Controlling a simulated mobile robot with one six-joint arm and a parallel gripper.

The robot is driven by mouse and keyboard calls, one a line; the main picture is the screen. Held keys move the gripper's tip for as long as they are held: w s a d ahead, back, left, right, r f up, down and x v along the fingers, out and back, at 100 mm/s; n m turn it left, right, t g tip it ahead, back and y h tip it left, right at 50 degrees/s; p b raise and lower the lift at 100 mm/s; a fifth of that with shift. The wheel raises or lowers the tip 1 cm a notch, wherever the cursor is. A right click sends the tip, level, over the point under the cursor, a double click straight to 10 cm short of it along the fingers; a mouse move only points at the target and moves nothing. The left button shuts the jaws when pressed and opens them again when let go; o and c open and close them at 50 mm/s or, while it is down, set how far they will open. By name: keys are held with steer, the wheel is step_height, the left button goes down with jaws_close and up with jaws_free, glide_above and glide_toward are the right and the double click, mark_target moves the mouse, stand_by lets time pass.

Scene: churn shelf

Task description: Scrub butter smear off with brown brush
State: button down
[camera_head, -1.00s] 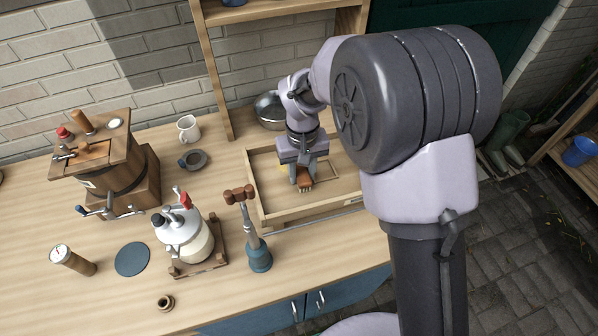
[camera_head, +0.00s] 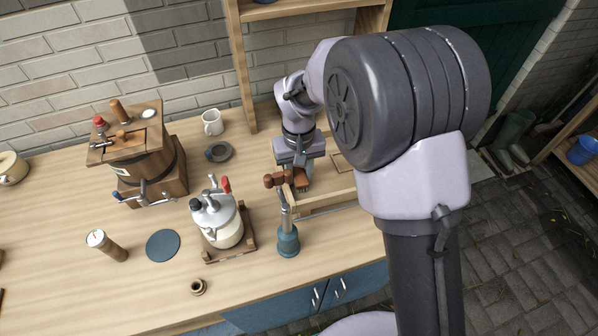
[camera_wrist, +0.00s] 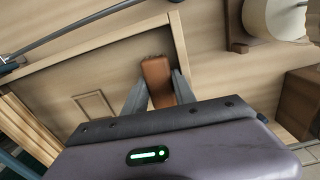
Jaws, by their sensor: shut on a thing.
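My gripper (camera_head: 301,172) is shut on the brown brush (camera_head: 302,184) and holds it at the left part of a shallow wooden tray (camera_head: 325,205). In the wrist view the brush (camera_wrist: 156,75) sits between the two grey fingers (camera_wrist: 160,92), near the tray's side wall (camera_wrist: 183,60). I cannot tell whether the brush touches the tray floor. No butter smear can be made out; the arm and gripper hide part of the tray.
A blue-based tool with a brown head (camera_head: 287,235) stands close by the tray's left front corner. A white jar with a red handle (camera_head: 217,220) stands left of it. A mug (camera_head: 212,122) and a grey dish (camera_head: 218,151) are behind.

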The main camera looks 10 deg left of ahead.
step_height(320, 180, up, 2)
steer(key=shift+a+r+p, duration=0.1)
steer(key=shift+r+p, duration=0.05)
steer(key=shift+p, duration=0.2)
steer(key=shift+w+d+r+p, duration=0.1)
steer(key=shift+d+r+p, duration=0.25)
steer(key=shift+r+p, duration=0.3)
step_height(320, 180, up, 4)
steer(key=p, duration=0.3)
steer(key=shift+a+r, duration=0.1)
steer(key=shift+r, duration=0.15)
